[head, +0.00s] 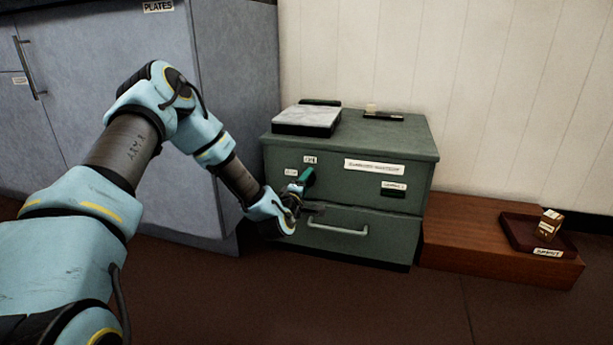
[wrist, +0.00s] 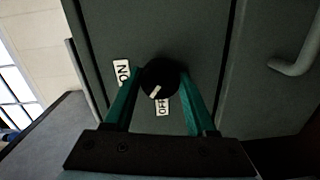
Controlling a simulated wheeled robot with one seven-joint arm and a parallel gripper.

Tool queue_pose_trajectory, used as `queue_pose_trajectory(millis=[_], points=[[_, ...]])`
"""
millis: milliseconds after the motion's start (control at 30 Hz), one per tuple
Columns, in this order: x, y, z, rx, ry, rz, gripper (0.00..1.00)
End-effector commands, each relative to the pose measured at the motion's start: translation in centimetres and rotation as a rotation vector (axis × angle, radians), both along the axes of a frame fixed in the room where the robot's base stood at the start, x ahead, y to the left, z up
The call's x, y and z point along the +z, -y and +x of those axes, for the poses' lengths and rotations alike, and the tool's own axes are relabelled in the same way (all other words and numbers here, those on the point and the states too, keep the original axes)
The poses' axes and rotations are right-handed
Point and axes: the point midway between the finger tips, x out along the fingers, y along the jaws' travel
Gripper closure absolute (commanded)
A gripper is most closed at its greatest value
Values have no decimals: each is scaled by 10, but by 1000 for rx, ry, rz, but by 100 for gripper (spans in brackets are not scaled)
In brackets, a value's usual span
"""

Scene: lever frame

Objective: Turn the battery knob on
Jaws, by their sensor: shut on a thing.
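The battery knob (wrist: 160,77) is round and black with a white pointer mark, on the face of the green cabinet (head: 345,185). My gripper (wrist: 160,78) has a green finger on each side of the knob and is shut on it. In the wrist view the white mark points down-left, between the OFF label (wrist: 162,106) below and the ON label (wrist: 122,72) at the left. The mark lies nearer OFF. In the head view my gripper (head: 303,181) hides the knob, near the cabinet's left side.
A drawer with a pale handle (head: 338,229) is below. A grey-topped box (head: 307,119) stands on the cabinet. A grey cupboard (head: 235,90) stands close at left.

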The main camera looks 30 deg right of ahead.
Motion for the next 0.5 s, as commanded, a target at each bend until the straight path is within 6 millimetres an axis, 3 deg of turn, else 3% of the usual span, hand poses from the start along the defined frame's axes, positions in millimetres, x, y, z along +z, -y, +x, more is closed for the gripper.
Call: queue_pose_trajectory(millis=[500], points=[[2,1,0,-1,336,361,99]])
